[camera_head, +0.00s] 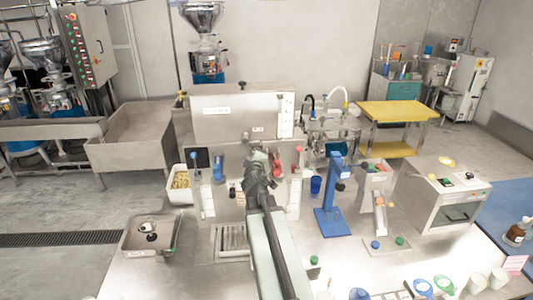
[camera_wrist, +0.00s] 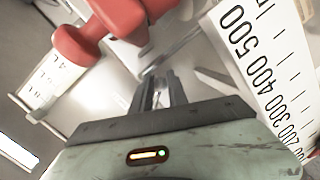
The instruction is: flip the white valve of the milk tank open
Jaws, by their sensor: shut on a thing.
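The steel machine with the tank (camera_head: 225,125) stands in the middle of the head view. My gripper (camera_head: 257,160) is at its front panel, between a blue-handled valve (camera_head: 218,168) on the left and red-handled parts on the right. In the wrist view my gripper (camera_wrist: 160,84) has its fingers close together on a small pale piece between the tips. This appears to be the white valve; my fingers hide most of it, and its angle cannot be told. A red handle (camera_wrist: 100,28) is close by at upper left.
A white scale strip (camera_wrist: 262,70) with black numbers is close on the right in the wrist view. A blue stand (camera_head: 332,200) is right of the machine, and a white bin (camera_head: 178,197) left. A steel tray (camera_head: 135,250) lies at front left.

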